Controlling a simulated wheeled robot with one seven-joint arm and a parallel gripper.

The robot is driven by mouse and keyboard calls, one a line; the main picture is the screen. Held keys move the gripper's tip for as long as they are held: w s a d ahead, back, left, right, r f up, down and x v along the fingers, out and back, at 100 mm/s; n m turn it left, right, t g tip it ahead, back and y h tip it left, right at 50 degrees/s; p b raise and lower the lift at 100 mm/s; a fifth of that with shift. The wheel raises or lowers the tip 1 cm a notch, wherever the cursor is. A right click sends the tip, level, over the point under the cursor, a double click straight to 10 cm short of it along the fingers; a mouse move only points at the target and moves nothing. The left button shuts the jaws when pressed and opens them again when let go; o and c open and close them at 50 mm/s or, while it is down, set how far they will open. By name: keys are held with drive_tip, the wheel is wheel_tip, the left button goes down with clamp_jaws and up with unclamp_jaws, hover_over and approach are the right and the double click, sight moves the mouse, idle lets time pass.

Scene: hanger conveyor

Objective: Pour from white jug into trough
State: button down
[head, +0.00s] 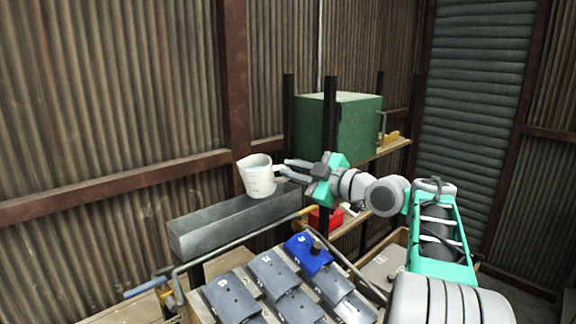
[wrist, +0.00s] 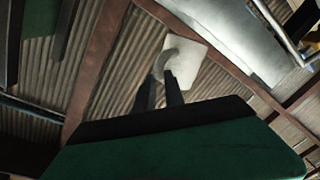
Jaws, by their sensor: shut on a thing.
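The white jug (head: 258,178) is held above the grey metal trough (head: 205,239), near the trough's far right end. The jug looks slightly tilted in the head view, and its inside is mostly hidden. My gripper (head: 283,170) is shut on the jug's handle, to the right of the jug. In the wrist view the jug (wrist: 184,58) shows beyond the fingertips of my gripper (wrist: 162,82). The trough (wrist: 215,30) shows there too, at the upper right. No stream from the jug is visible.
A green cabinet (head: 340,125) stands on a shelf behind my arm. A red box (head: 322,219) is on a lower shelf. Several grey panels (head: 232,299) and a blue one (head: 308,256) lie in front. A metal rail (head: 240,240) runs along the trough's near side.

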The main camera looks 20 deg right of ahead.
drive_tip(key=shift+f+n+g+h+p, duration=0.2)
drive_tip(key=shift+n+g+h+p, duration=0.35)
drive_tip(key=shift+p, duration=0.4)
drive_tip(key=shift+r, duration=0.15)
drive_tip(key=shift+r+n+g+p, duration=0.3)
drive_tip(key=shift+r+p, duration=0.6)
drive_tip(key=shift+r, duration=0.6)
drive_tip(key=shift+r, duration=0.1)
drive_tip(key=shift+h, duration=0.25)
drive_tip(key=shift+w+a+r+n+g+h+p, duration=0.1)
drive_tip(key=shift+a+r+n+g+h+p, duration=0.15)
drive_tip(key=shift+a+r+g+h+p, duration=0.15)
drive_tip(key=shift+r, duration=0.1)
